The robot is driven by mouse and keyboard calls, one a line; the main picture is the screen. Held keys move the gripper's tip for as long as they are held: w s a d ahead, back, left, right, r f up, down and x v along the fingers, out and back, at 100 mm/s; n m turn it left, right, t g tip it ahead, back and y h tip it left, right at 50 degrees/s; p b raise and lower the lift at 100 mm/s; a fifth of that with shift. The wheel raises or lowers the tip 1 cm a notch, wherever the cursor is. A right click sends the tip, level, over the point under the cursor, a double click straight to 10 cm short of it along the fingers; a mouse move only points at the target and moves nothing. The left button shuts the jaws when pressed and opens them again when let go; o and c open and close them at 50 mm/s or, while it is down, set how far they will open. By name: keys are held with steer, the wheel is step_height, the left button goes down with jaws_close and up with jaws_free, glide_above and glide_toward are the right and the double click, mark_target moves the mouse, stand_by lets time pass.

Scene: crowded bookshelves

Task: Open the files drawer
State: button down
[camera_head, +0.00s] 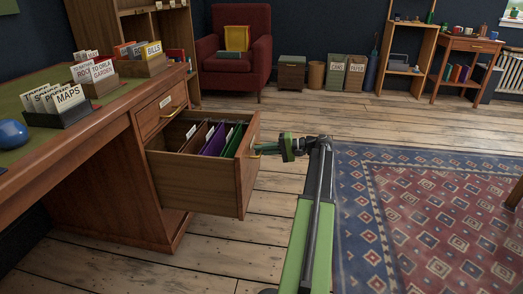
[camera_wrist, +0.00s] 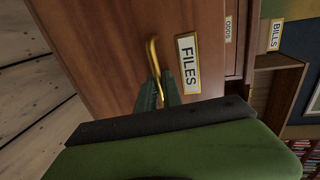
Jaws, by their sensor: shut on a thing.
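The files drawer (camera_head: 205,165) is pulled well out of the wooden desk, and several coloured folders (camera_head: 215,138) stand inside it. In the wrist view its front shows a white label (camera_wrist: 189,63) reading FILES and a brass handle (camera_wrist: 153,57). My gripper (camera_head: 268,149) is at the drawer front in the head view. In the wrist view its green fingers (camera_wrist: 160,96) are shut on the handle. The handle's far end is hidden between the fingers.
A shut upper drawer (camera_head: 160,107) sits above the open one. Card boxes (camera_head: 70,110) and a blue round object (camera_head: 12,134) stand on the desk. A patterned rug (camera_head: 430,215) lies to the right. A red armchair (camera_head: 262,62) stands behind, with bare floorboards before it.

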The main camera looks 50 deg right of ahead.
steer(key=shift+s+d, duration=0.1)
steer(key=shift+d, duration=0.1)
steer(key=shift+a, duration=0.1)
steer(key=c, duration=1.8)
jaws_free()
steer(key=p+v, duration=0.3)
steer(key=v, duration=1.4)
steer(key=shift+p, duration=0.3)
